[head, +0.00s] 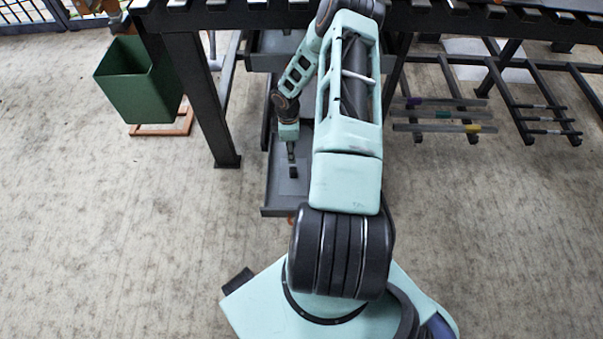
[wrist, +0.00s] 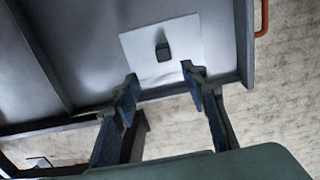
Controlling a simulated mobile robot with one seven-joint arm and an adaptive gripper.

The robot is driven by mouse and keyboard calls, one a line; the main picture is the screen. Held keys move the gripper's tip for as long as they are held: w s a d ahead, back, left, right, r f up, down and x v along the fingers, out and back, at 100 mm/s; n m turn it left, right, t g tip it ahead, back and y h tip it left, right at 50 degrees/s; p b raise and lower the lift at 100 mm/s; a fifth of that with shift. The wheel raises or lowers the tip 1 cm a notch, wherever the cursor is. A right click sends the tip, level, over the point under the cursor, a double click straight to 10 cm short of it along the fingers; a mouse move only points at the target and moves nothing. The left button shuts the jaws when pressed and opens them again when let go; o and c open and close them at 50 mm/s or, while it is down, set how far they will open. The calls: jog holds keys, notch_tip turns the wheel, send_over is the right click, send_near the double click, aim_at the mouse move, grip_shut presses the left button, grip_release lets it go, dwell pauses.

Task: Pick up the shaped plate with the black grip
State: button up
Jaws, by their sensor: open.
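The shaped plate (wrist: 140,50) is a pale, flat, roughly square piece lying in a grey tray (wrist: 90,60) in the wrist view. Its small black grip (wrist: 163,51) stands near its middle. In the head view the grip (head: 293,172) shows as a dark block in the tray (head: 285,205), and the plate's outline is hard to make out there. My gripper (wrist: 160,80) is open and empty, its two fingers apart, with the grip between and beyond the fingertips in the picture. In the head view my gripper (head: 291,153) points down, just behind the grip.
The tray has raised edges and an orange handle (wrist: 263,18). A dark table (head: 205,100) stands over and beside it. A green bin (head: 135,85) is at the left. Racks with bars (head: 440,115) lie at the right. Concrete floor (head: 120,220) is clear at the front left.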

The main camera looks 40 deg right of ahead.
notch_tip(320, 180, down, 2)
jog(key=b, duration=0.2)
send_over(293, 169)
notch_tip(293, 169, down, 6)
jog(key=shift+s+d+r, duration=0.15)
jog(key=shift+r, duration=0.1)
jog(key=f+b, duration=0.2)
jog(key=f, duration=0.3)
jog(key=shift+a+f, duration=0.15)
jog(key=shift+a, duration=0.05)
jog(key=shift+c, duration=0.7)
grip_shut()
